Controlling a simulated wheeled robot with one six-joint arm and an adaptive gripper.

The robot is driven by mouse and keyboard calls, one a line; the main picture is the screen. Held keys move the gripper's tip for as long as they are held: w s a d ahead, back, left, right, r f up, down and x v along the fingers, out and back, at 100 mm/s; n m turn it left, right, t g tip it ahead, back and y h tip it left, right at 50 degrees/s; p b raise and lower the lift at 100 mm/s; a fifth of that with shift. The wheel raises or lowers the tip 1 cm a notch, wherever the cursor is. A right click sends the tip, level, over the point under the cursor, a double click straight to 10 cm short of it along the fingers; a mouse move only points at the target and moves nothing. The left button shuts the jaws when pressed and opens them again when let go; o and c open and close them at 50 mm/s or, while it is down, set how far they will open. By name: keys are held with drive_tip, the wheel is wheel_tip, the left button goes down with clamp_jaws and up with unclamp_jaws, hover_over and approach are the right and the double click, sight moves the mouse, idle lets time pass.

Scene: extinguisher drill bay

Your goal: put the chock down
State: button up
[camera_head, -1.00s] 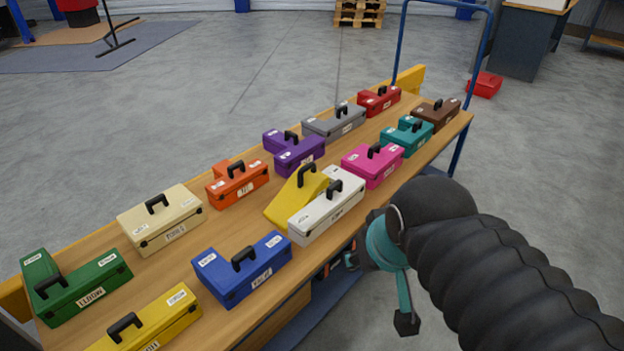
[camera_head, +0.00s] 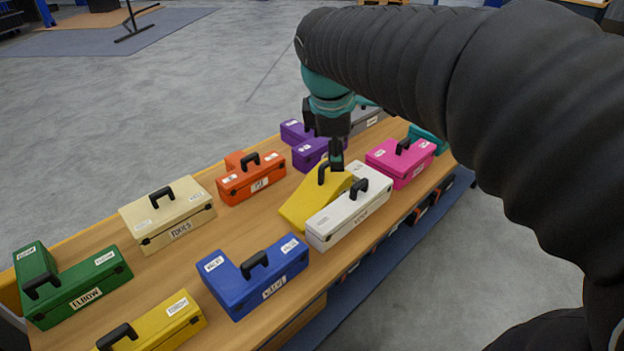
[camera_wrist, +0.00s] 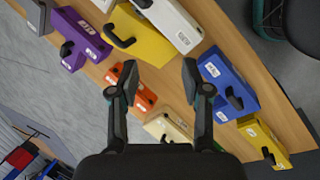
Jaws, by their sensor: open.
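The chock (camera_head: 307,205) is a yellow wedge with a black handle. It sits on the wooden bench (camera_head: 232,235), close beside the long white toolbox (camera_head: 345,218). My gripper (camera_head: 337,165) points down over the bench at the chock's upper end, near its handle and partly in front of it. In the wrist view my gripper (camera_wrist: 157,75) is open with nothing held between its fingers. The chock (camera_wrist: 150,45) shows there just past the fingertips, with its handle toward the left. I cannot tell whether a finger touches the handle.
Purple (camera_head: 310,155), orange (camera_head: 250,185), pink (camera_head: 400,165) and blue (camera_head: 255,285) cases stand around the chock. Cream (camera_head: 160,220), green (camera_head: 80,300) and yellow (camera_head: 165,325) ones stand nearer. Bare wood lies between the orange and blue cases.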

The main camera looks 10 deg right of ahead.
sight(320, 165)
drive_tip(key=w+a+f+n+g+h+b, duration=0.1)
drive_tip(key=w+a+f+n+h+b, duration=0.2)
drive_tip(key=w+n, duration=0.75)
drive_tip(key=shift+m+y, duration=0.55)
drive_tip(key=shift+y, duration=0.05)
drive_tip(key=x, duration=0.5)
drive_tip(key=w+b+x, duration=0.1)
drive_tip(key=x, duration=0.3)
drive_tip(key=a+b+x, duration=0.1)
drive_tip(key=x, duration=0.4)
drive_tip(key=shift+w+d+f, duration=0.15)
drive_tip(key=shift+w+f, duration=0.1)
drive_tip(key=shift+f, duration=0.05)
clamp_jaws()
drive_tip(key=shift+r, duration=0.1)
